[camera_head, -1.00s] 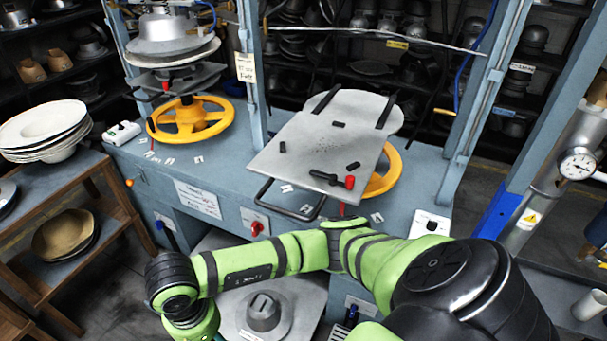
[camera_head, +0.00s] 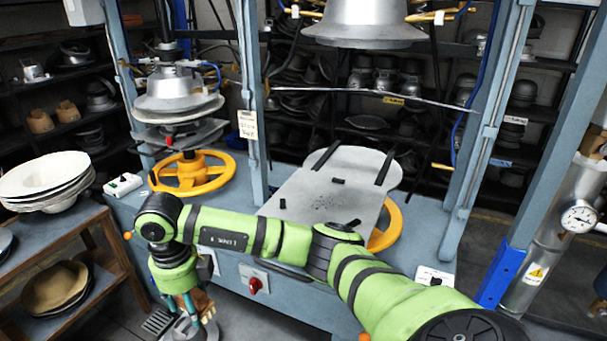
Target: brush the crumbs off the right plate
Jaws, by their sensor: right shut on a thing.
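The right plate (camera_head: 300,190) is a flat grey metal plate on the right press, with a rounded far end and black bars on it. Dark crumbs (camera_head: 325,202) lie scattered near its middle. My right arm crosses in front and hides the plate's near edge. My right gripper (camera_head: 190,308) hangs low at the left, below and well away from the plate. It is shut on a small brown thing (camera_head: 205,303), mostly hidden, perhaps a brush. My left gripper is out of view.
A large metal dome (camera_head: 365,25) hangs above the right plate. The left press has a yellow wheel (camera_head: 190,175). Blue uprights stand beside the plate. A wooden side stand at the left holds stacked white hat shapes (camera_head: 45,180). A red knob (camera_head: 255,284) sits on the press front.

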